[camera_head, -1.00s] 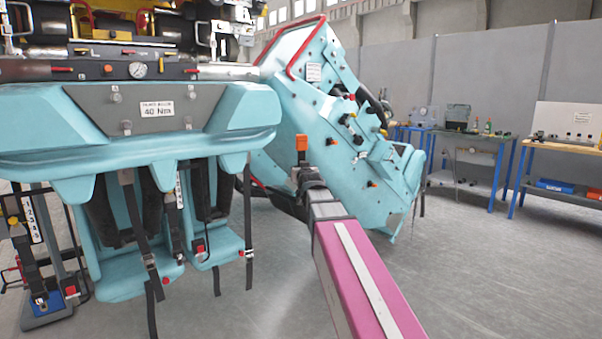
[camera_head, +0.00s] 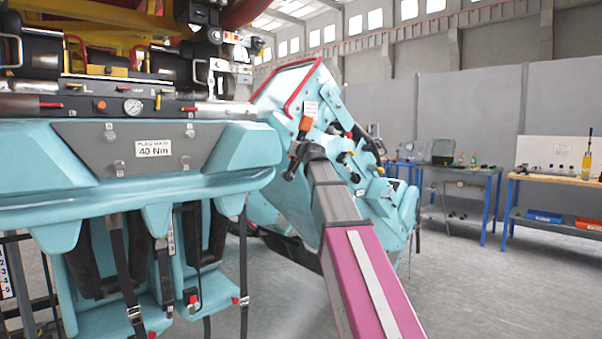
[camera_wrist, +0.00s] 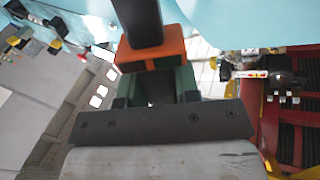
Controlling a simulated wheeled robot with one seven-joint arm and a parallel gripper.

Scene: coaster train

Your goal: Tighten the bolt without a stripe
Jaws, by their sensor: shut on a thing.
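A grey panel (camera_head: 75,132) on the turquoise car front carries a "40 Nm" label (camera_head: 153,148). Several bolt heads sit on it: upper left (camera_head: 109,136), upper right (camera_head: 190,132), lower left (camera_head: 119,168) and lower right (camera_head: 186,163). They are too small to tell which has a stripe. My gripper (camera_head: 299,155), right of the panel and apart from it, is shut on an orange and black tool (camera_head: 305,125), which is tilted. The wrist view shows the tool's orange part (camera_wrist: 150,52) with a black shaft beyond it. The tool's working end is hidden.
Seats with black straps (camera_head: 125,265) hang below the panel. A tilted turquoise car part (camera_head: 345,150) with red edging stands behind my arm. Workbenches (camera_head: 560,178) stand far right, one bearing a yellow device (camera_head: 587,160). The floor at right is clear.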

